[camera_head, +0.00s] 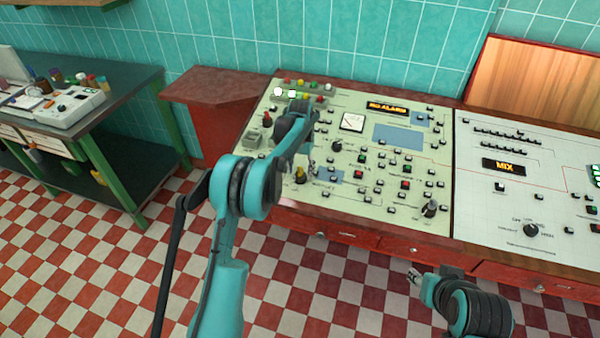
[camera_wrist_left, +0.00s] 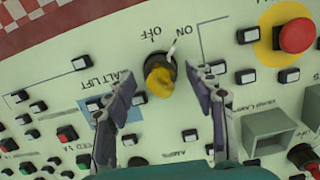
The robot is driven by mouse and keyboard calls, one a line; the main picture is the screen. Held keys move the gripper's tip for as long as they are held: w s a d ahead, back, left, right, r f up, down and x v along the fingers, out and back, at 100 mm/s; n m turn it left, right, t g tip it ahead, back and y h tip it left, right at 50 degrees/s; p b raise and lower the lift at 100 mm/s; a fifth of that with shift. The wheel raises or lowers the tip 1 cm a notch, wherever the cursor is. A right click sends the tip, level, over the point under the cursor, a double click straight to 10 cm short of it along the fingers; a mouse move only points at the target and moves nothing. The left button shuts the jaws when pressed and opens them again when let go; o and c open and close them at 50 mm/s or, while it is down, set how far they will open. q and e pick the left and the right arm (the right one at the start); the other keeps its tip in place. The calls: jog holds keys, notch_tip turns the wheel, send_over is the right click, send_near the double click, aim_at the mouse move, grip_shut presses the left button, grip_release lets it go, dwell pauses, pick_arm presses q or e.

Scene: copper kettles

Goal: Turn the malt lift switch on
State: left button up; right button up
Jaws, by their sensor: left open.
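The malt lift switch is a yellow knob (camera_wrist_left: 159,82) on a dark round base, between my fingers in the left wrist view. Its white pointer tilts toward the ON lettering, with OFF on the other side. A partly covered "ALT LIFT" label sits left of it. In the head view the knob (camera_head: 300,178) shows near the pale panel's front left. My left gripper (camera_wrist_left: 164,75) is open, one finger on each side of the knob; I cannot tell if either touches it. In the head view the left gripper (camera_head: 304,163) is partly hidden by my arm. My right gripper (camera_head: 415,276) hangs before the desk, its opening unclear.
A red emergency-style button (camera_wrist_left: 297,36) on a yellow disc and grey square housings (camera_wrist_left: 271,131) lie right of the knob in the wrist view. Small push buttons crowd the panel. A second white panel (camera_head: 520,150) adjoins on the right. A green-legged table (camera_head: 130,85) stands left.

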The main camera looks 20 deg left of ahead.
pick_arm(q)
notch_tip(320, 180, up, 11)
jog(key=shift+f, duration=0.1)
dwell(0.5)
jog(key=s+d+r+t, duration=0.1)
jog(key=s+r+t, duration=0.1)
jog(key=s+r, duration=0.45)
jog(key=s+d+r+t, duration=0.1)
jog(key=s+r, duration=0.3)
jog(key=s, duration=0.6)
jog(key=s+f+t, duration=0.2)
jog(key=s+f, duration=0.1)
jog(key=s, duration=0.7)
jog(key=s+d+f+n+t, duration=0.1)
jog(key=s+f, duration=0.3)
jog(key=s, duration=0.6)
jog(key=shift+s+f+t, duration=0.15)
jog(key=shift+f+t, duration=0.05)
jog(key=shift+t, duration=0.4)
jog(key=shift+d, duration=0.1)
jog(key=shift+c, duration=0.5)
